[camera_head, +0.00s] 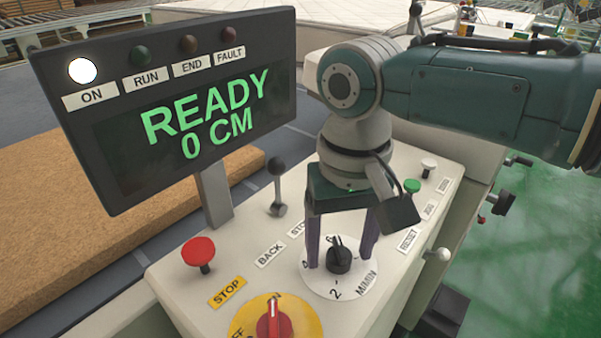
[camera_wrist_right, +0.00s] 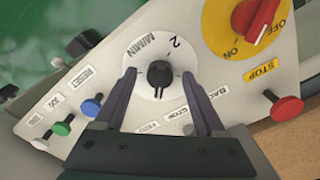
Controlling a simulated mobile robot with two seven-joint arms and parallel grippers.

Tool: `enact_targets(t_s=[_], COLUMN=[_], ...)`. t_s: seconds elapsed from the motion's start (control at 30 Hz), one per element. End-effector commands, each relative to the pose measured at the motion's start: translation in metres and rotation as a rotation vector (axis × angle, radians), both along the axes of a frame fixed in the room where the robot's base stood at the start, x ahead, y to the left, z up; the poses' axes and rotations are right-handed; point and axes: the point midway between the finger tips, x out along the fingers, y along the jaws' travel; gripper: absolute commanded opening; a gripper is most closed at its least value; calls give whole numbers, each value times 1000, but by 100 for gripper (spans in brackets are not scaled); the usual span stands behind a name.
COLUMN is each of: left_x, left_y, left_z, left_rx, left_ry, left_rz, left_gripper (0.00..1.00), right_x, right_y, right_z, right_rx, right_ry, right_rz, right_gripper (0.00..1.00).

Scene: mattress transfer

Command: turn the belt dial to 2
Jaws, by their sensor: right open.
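The belt dial is a black knob (camera_head: 340,258) on a round white plate (camera_head: 350,291) marked 2, 4 and M/MIN. In the right wrist view the knob (camera_wrist_right: 159,74) has a pale mark on the side away from the 2. My right gripper (camera_head: 339,254) points down with its two fingers apart, one on each side of the knob. In the right wrist view the gripper (camera_wrist_right: 159,75) shows gaps between both fingers and the knob. The fingers hide part of the plate's numbers. My left gripper is not in view.
A display (camera_head: 190,110) reads READY 0 CM with its ON lamp lit. Around the dial are a red STOP button (camera_head: 198,251), a red-and-yellow switch (camera_head: 273,320), a lever (camera_head: 277,185) and green (camera_head: 411,186) and white (camera_head: 429,165) buttons. A brown mattress (camera_head: 80,220) lies left.

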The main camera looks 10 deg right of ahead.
Motion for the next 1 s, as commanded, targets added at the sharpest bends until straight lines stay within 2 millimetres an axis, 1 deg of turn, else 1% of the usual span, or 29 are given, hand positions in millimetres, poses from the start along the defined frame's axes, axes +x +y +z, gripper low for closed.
enact_targets(t_s=[0.03, 0.07, 0.67, 0.7, 1.0], left_x=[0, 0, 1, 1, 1], left_y=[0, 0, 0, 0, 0], left_z=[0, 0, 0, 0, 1], left_rx=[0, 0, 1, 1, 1], left_ry=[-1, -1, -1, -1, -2], left_rz=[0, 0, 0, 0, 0], left_gripper=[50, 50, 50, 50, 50], right_x=[0, 0, 0, 0, 0], right_y=[0, 0, 0, 0, 0], right_z=[0, 0, 0, 0, 1], right_rx=[0, 0, 0, 0, 0], right_ry=[0, 0, 0, 0, 0], right_rz=[0, 0, -1, -1, 12], right_gripper=[72, 69, 2, 0, 0])
